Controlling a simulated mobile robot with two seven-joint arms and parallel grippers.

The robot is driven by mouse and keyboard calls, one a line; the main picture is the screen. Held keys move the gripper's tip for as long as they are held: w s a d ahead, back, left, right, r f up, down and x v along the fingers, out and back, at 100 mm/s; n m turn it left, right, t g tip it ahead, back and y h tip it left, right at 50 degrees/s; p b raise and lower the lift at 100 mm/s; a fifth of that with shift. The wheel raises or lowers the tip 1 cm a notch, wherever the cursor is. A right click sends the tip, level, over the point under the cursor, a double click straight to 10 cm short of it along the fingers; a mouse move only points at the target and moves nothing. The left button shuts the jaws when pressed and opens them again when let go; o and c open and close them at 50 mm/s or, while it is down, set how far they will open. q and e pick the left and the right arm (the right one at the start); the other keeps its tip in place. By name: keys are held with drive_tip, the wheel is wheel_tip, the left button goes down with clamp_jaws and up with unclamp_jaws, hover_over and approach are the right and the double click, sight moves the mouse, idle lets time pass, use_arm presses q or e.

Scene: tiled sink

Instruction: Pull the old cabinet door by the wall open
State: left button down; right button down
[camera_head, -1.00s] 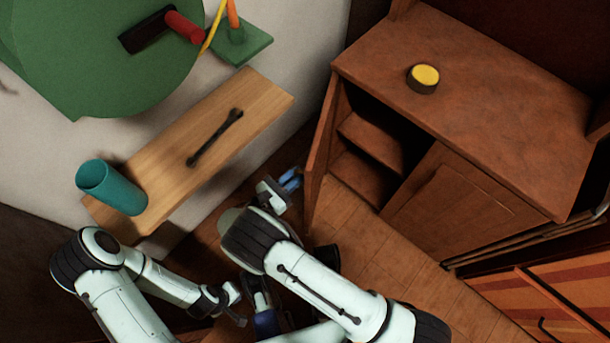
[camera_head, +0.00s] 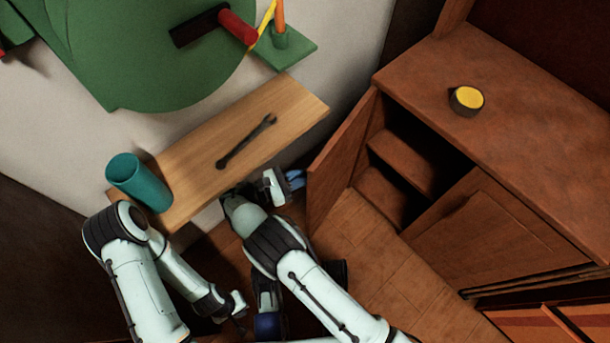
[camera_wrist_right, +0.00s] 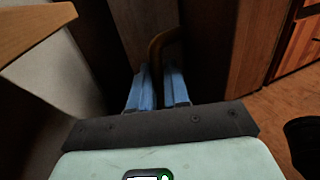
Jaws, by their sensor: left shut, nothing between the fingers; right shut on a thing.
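The old brown wooden cabinet (camera_head: 490,225) stands at the right in the head view. Its left door (camera_head: 340,160) is swung well open, showing dark shelves inside. My right gripper (camera_head: 294,179) is at the outer face of this door. In the right wrist view its blue fingers (camera_wrist_right: 159,90) are shut on the curved door handle (camera_wrist_right: 158,45), beside the door panel (camera_wrist_right: 210,50). The exact grip is partly in shadow. My left gripper (camera_head: 268,322) is low in the head view, shut and empty, away from the cabinet.
A wooden wall shelf (camera_head: 285,105) holds a wrench (camera_head: 246,142) and a teal cup (camera_head: 139,182), close to my arms. A yellow-topped round tin (camera_head: 467,100) stands on the cabinet. Tiled floor (camera_head: 365,255) is clear before the cabinet.

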drive_tip(key=shift+w+d+r, duration=0.1)
drive_tip(key=shift+w+d, duration=0.1)
drive_tip(key=shift+d, duration=0.15)
drive_tip(key=c, duration=1.3)
unclamp_jaws()
drive_tip(key=shift+d, duration=0.1)
drive_tip(key=shift+a, duration=0.2)
drive_tip(key=shift+s, duration=0.15)
